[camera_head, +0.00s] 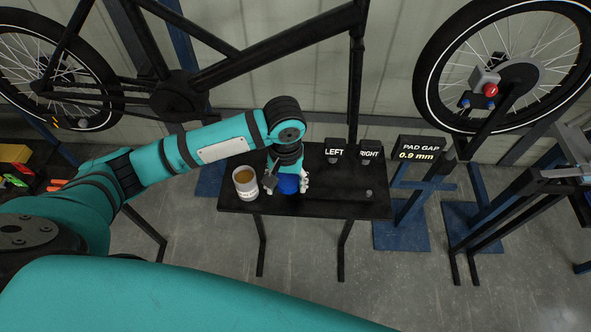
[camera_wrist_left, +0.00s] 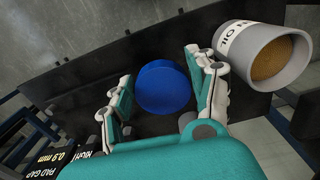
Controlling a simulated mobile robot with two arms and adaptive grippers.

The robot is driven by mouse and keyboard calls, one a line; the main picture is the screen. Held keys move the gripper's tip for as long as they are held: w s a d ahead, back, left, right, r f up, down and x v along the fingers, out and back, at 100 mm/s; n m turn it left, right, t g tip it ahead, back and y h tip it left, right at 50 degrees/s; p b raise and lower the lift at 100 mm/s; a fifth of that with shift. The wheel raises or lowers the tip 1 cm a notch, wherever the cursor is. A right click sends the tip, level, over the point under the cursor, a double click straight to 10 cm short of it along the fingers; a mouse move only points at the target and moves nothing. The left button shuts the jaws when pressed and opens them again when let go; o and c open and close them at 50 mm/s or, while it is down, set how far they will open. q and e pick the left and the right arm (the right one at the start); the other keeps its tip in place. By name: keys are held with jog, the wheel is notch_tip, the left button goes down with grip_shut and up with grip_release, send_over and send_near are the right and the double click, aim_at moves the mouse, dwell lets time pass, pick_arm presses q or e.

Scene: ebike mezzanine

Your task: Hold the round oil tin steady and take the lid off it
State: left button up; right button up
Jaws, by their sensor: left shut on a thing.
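The round oil tin (camera_head: 245,185) is a pale grey can with a white label, upright at the left end of the black table. Its top is open and brownish-gold contents show inside; in the left wrist view the tin (camera_wrist_left: 262,55) is at the upper right. My left gripper (camera_head: 287,185) is just right of the tin, apart from it, and shut on the round blue lid (camera_wrist_left: 163,87). The lid sits between the two fingers; whether it touches the table is hard to tell. My right gripper is not in view, and nothing visible holds the tin.
The black table (camera_head: 330,203) has free room at its front right, with a small grey knob (camera_head: 369,193) there. LEFT (camera_head: 335,152) and RIGHT (camera_head: 369,152) signs stand at its back. A PAD GAP display (camera_head: 417,154) is beyond its right end. A bike frame hangs behind.

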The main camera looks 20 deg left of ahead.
pick_arm(q)
jog(key=w, duration=0.5)
jog(key=shift+a+f, duration=0.15)
jog(key=shift+f, duration=0.05)
jog(key=shift+w+f+p, duration=0.15)
jog(key=shift+f+p, duration=0.05)
jog(key=shift+f, duration=0.7)
jog(key=shift+w+f+p, duration=0.15)
jog(key=shift+f+p, duration=0.05)
jog(key=shift+f, duration=0.7)
jog(key=shift+f, duration=0.1)
jog(key=o, duration=1.3)
